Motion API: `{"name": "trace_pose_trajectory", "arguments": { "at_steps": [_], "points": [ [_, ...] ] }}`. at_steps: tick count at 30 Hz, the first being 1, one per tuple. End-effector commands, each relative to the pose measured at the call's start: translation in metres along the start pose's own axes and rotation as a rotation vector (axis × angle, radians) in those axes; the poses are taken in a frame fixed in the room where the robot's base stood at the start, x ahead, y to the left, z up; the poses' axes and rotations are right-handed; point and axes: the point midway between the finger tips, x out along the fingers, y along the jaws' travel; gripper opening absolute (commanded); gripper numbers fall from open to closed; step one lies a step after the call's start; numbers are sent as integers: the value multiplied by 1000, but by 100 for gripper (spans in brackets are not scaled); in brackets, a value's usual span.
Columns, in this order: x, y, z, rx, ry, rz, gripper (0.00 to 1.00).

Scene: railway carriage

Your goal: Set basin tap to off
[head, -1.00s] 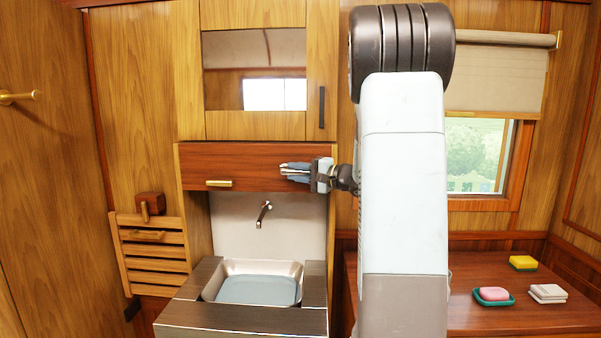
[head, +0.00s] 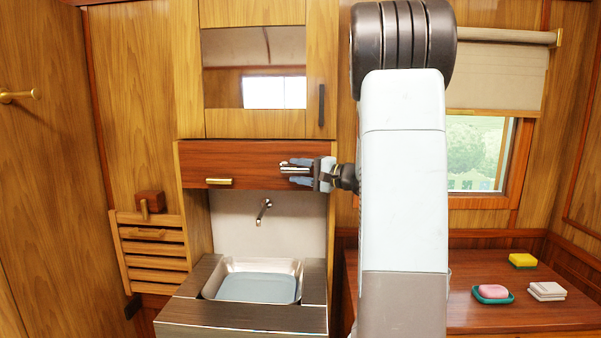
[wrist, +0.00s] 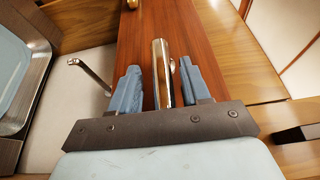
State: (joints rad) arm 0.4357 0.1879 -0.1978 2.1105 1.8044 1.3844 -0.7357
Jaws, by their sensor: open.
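The basin tap's chrome spout (head: 264,212) comes out of the pale splashback above the basin (head: 212,291). It also shows in the wrist view (wrist: 88,72), left of the fingers. My gripper (head: 288,171) is at the right part of the red-brown wooden panel above the spout. In the wrist view my gripper (wrist: 159,67) is open, with one blue finger on each side of a chrome bar (wrist: 159,88). The bar appears apart from both fingers. It looks like a tap lever, but its lower end is hidden behind my gripper's plate, and I cannot tell its setting.
The panel has a brass handle (head: 219,183) to the left of my gripper. A mirror (head: 254,80) is above. A slatted wooden rack (head: 155,261) hangs at left. At right, a counter (head: 450,318) holds a yellow sponge (head: 522,260), pink soap (head: 493,291) and a pale stack (head: 547,291).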

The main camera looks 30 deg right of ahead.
Motion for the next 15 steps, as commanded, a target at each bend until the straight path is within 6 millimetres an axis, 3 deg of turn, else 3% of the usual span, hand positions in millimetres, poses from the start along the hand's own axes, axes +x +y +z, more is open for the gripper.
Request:
{"name": "trace_pose_trajectory", "arguments": {
  "at_steps": [15],
  "points": [
    [-97, 2, 0, 2, 4, 1, 47]
  ]
}}
